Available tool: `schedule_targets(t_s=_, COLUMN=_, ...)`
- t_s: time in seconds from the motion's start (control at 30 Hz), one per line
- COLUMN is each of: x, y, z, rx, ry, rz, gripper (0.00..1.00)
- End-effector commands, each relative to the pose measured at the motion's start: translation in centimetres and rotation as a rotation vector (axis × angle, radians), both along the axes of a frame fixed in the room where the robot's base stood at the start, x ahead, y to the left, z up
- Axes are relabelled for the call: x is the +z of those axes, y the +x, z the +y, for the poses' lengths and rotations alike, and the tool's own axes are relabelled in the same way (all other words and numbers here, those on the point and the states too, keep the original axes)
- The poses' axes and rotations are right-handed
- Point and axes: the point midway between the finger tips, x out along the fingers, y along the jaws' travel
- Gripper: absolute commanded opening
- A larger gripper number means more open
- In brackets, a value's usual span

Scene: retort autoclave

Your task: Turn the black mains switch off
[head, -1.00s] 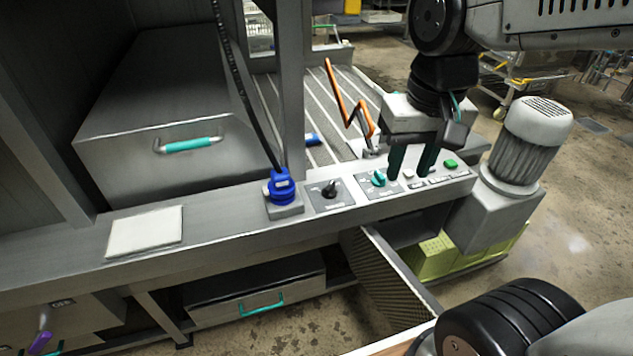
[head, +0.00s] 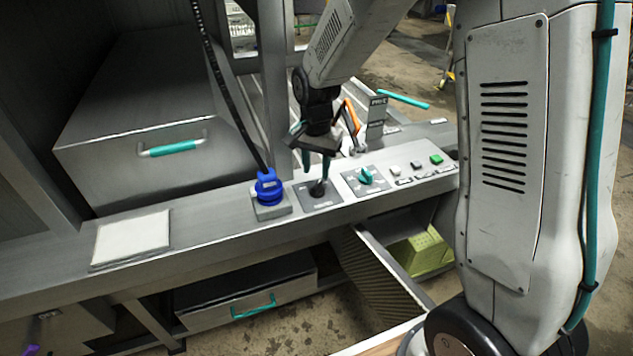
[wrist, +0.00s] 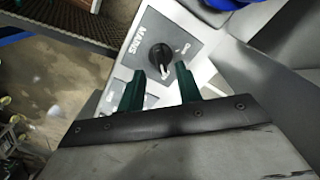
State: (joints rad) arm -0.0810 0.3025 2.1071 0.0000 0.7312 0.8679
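The black mains switch (wrist: 160,57) is a round rotary knob with a white pointer mark, on a grey plate lettered MAINS (wrist: 138,38). In the head view the black knob (head: 317,189) sits on the front ledge between the blue plug and the teal knob. My gripper (wrist: 166,83) is open, its two dark green fingers apart, with the knob seen just beyond and between the fingertips. In the head view my gripper (head: 316,172) is above the knob, pointing down. I cannot tell whether the fingers touch the knob.
A blue plug (head: 268,188) with a black cable stands left of the switch. A teal rotary knob (head: 366,176) and several push buttons, one green (head: 436,159), lie to the right. A white pad (head: 131,239) lies on the ledge at left.

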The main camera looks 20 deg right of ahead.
Motion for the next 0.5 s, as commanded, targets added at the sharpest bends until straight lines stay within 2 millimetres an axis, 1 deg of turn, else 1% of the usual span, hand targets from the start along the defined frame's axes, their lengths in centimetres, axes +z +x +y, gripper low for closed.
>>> schedule_targets(t_s=0.03, x=-1.0, y=-0.1, z=0.0, rx=0.000, ry=0.000, rz=0.004, gripper=0.35)
schedule_targets(t_s=0.2, x=-3.6, y=-0.1, z=0.0, rx=0.001, ry=-0.001, rz=0.004, gripper=0.35)
schedule_targets(t_s=0.33, x=-4.9, y=-0.1, z=0.0, rx=0.001, ry=-0.001, rz=0.002, gripper=0.35)
schedule_targets(t_s=0.5, x=-5.4, y=-0.1, z=0.0, rx=0.001, ry=0.000, rz=0.001, gripper=0.35)
